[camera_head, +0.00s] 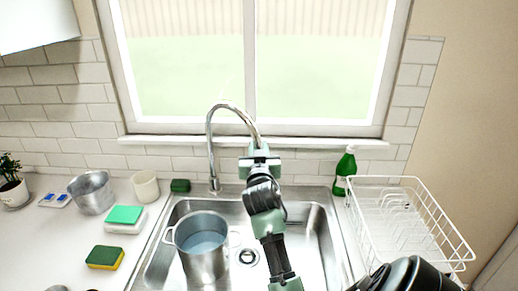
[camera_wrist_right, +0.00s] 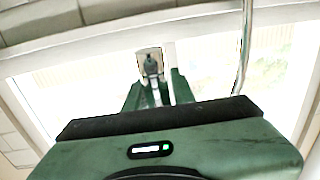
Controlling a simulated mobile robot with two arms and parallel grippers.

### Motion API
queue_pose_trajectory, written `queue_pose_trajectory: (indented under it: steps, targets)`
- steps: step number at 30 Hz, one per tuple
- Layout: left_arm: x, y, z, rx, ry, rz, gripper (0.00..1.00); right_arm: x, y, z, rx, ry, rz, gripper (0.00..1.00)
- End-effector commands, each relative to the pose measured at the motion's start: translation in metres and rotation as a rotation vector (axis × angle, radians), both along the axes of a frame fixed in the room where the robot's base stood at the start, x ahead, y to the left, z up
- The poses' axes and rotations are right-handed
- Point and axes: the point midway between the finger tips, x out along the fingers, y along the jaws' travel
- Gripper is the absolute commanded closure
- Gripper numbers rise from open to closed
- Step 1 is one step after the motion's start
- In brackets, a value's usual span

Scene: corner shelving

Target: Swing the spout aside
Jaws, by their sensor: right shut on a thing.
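The chrome faucet stands behind the sink, with its spout (camera_head: 228,104) arching up and to the right over the basin. My right gripper (camera_head: 259,153) is shut on the down-turned end of the spout, hiding the tip. In the right wrist view a thin metal tube (camera_wrist_right: 243,50), part of the faucet, rises at the upper right, beside the green gripper body. What lies between the fingertips is hard to make out there. My left gripper is not in view.
A steel pot (camera_head: 203,262) with water stands in the left of the sink (camera_head: 310,225). A white dish rack (camera_head: 455,240) and green bottle (camera_head: 345,168) are at right. Sponges (camera_head: 105,257), a metal bowl (camera_head: 92,193) and a cup (camera_head: 145,186) sit on the left counter. A window is behind.

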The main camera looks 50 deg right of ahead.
Motion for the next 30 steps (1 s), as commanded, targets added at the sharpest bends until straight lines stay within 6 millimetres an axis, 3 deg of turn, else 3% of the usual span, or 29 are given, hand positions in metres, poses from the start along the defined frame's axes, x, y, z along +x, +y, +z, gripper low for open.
queue_pose_trajectory:
  steps: [4,5,6,7,20,30]
  targets:
    - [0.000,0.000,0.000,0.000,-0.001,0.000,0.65,0.003,0.003,0.002,0.002,-0.008,0.009,1.00]
    - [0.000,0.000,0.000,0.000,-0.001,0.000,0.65,0.003,0.003,0.002,0.002,-0.008,0.009,0.70]
    - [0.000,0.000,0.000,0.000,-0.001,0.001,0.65,0.003,0.003,0.002,0.002,-0.008,0.008,0.59]
    - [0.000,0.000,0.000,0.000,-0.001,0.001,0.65,0.003,0.003,0.002,0.003,-0.007,0.008,0.56]
    - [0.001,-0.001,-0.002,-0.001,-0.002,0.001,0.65,-0.002,0.005,-0.001,0.001,-0.001,0.004,0.56]
    - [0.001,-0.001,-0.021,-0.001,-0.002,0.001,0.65,-0.038,0.044,-0.004,0.004,-0.004,0.007,0.56]
